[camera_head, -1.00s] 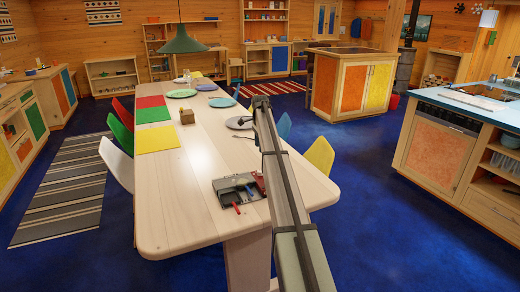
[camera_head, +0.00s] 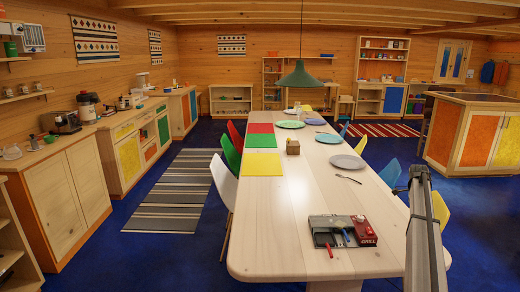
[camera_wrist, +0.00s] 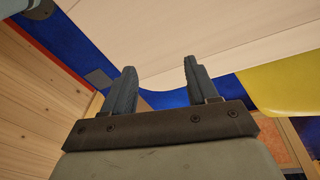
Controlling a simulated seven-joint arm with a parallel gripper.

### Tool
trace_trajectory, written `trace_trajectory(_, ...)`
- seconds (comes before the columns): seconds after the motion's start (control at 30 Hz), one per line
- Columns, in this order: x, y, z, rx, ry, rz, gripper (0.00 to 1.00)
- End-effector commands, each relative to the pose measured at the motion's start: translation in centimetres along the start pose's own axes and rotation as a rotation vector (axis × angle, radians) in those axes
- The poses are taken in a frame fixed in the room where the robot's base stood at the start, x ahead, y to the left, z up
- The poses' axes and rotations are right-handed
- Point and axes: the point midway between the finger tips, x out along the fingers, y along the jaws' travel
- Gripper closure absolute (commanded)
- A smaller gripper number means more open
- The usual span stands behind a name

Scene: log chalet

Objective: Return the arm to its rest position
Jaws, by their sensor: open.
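My gripper shows in the wrist view (camera_wrist: 158,85), with its two dark fingers apart and nothing between them. Past the fingertips lies the edge of the pale wooden table, with blue floor beside it. In the head view my arm (camera_head: 427,235) rises at the right, beside the near right side of the long table (camera_head: 300,225). Its fingers cannot be made out there.
A grey-and-red box (camera_head: 345,231) with small items lies near the table's near right corner. A yellow chair (camera_head: 440,210) stands close behind my arm. Plates, mats and a green lamp (camera_head: 299,76) are farther off. Cabinets (camera_head: 62,195) line the left; a striped rug (camera_head: 180,190) lies between.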

Motion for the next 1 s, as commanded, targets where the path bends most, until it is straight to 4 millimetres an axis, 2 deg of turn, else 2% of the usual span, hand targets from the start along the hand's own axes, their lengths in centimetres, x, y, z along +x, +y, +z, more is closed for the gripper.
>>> trace_trajectory(0.03,1.7,1.2,-2.7,0.028,0.012,0.021,0.42)
trace_trajectory(0.1,3.5,2.6,-5.9,0.061,0.031,0.047,0.42)
trace_trajectory(0.2,5.8,4.5,-9.6,0.097,0.052,0.08,0.42)
trace_trajectory(0.4,10.0,8.4,-14.9,0.112,0.088,0.136,0.42)
trace_trajectory(0.5,12.4,10.9,-16.4,0.06,0.104,0.162,0.42)
trace_trajectory(0.63,15.4,13.9,-16.7,-0.086,0.119,0.187,0.42)
trace_trajectory(0.77,18.4,16.7,-15.8,-0.264,0.128,0.211,0.42)
trace_trajectory(0.87,21.4,18.8,-13.5,-0.422,0.123,0.23,0.42)
trace_trajectory(1.0,25.2,20.6,-8.6,-0.582,0.101,0.241,0.42)
